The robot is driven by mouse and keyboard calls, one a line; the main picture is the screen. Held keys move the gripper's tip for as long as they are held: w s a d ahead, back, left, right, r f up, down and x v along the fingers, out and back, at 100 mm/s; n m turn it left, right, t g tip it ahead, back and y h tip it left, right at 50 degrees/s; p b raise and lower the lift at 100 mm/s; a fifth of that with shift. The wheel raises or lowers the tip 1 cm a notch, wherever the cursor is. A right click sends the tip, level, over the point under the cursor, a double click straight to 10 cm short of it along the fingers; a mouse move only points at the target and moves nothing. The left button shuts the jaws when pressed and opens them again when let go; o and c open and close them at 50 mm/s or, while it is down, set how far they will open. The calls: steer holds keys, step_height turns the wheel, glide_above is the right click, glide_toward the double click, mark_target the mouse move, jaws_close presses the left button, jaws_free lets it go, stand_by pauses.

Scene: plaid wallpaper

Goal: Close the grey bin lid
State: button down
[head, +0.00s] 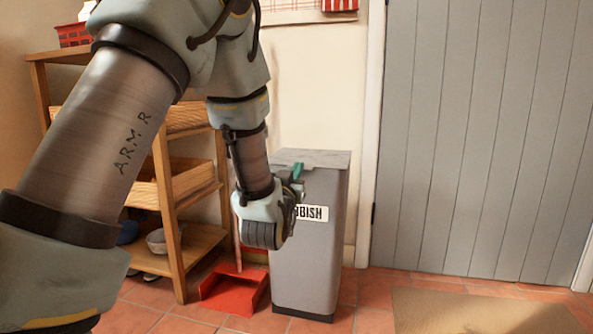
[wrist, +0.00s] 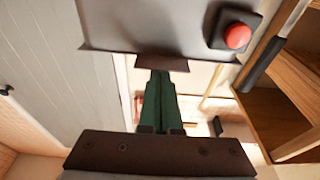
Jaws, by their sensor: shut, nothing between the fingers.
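The grey bin (head: 318,245) stands upright against the wall in the head view, with a RUBBISH label partly hidden by my gripper. Its mottled grey lid (head: 325,158) lies across the top and looks near level; I cannot tell whether it is fully down. My gripper (head: 298,170) is at the bin's upper front left, its green fingers near the lid's front edge. In the wrist view the green fingers (wrist: 158,100) are together and empty, close to a brown tab on a grey panel (wrist: 150,25). I cannot tell whether they touch.
A wooden shelf (head: 165,170) stands left of the bin, with a red dustpan (head: 235,290) on the tiles between. A grey plank door (head: 480,130) is at the right, with a mat (head: 470,310) before it. A red button (wrist: 237,36) shows in the wrist view.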

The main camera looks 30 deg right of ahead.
steer(key=shift+s+a+f+g, duration=0.15)
steer(key=shift+f+g, duration=0.15)
steer(key=shift+f, duration=0.65)
steer(key=r+p+v, duration=0.1)
steer(key=p+v, duration=0.9)
steer(key=p, duration=0.1)
steer(key=shift+s+r+p, duration=0.15)
steer(key=shift+r+p, duration=0.1)
steer(key=shift+p, duration=0.15)
